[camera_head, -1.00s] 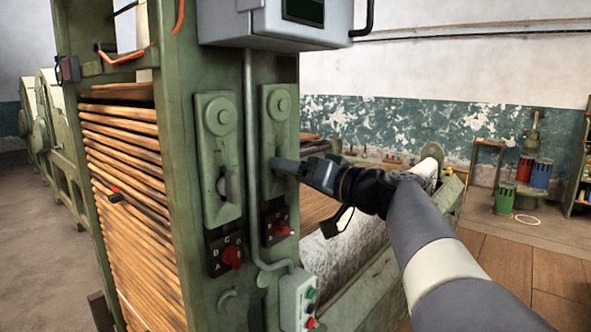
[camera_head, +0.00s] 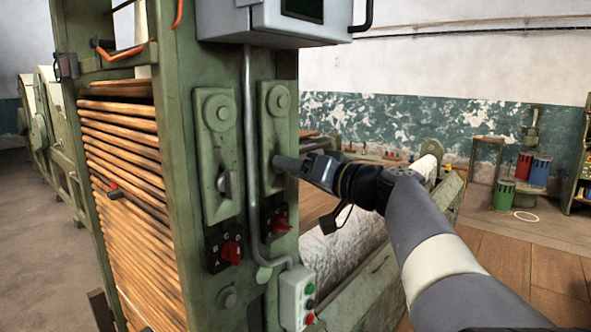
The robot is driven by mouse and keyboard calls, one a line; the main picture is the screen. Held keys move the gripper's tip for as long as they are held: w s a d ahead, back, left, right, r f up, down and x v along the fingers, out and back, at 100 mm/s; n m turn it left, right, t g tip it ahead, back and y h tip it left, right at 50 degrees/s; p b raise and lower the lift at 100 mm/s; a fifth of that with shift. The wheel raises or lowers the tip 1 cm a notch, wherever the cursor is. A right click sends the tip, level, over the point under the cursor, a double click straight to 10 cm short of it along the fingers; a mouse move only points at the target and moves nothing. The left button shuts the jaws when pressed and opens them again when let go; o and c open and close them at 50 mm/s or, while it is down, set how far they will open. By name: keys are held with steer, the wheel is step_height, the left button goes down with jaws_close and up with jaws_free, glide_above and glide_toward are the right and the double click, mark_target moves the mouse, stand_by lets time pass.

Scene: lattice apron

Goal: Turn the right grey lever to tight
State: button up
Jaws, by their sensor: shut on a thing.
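The right green lever plate (camera_head: 274,112) is on the front of the green machine post.
A red selector knob (camera_head: 279,224) sits below the right plate and another red knob (camera_head: 231,252) below the left. A grey conduit (camera_head: 248,140) runs between the plates. A button box (camera_head: 298,296) is lower down, and a grey control box (camera_head: 290,22) overhangs above.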

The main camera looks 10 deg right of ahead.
steer(key=shift+m, duration=0.3)
steer(key=m, duration=1)
steer(key=shift+m, duration=0.6)
steer(key=o, duration=1)
steer(key=b+v, duration=0.2)
steer(key=v, duration=0.9)
steer(key=shift+w+a, duration=0.1)
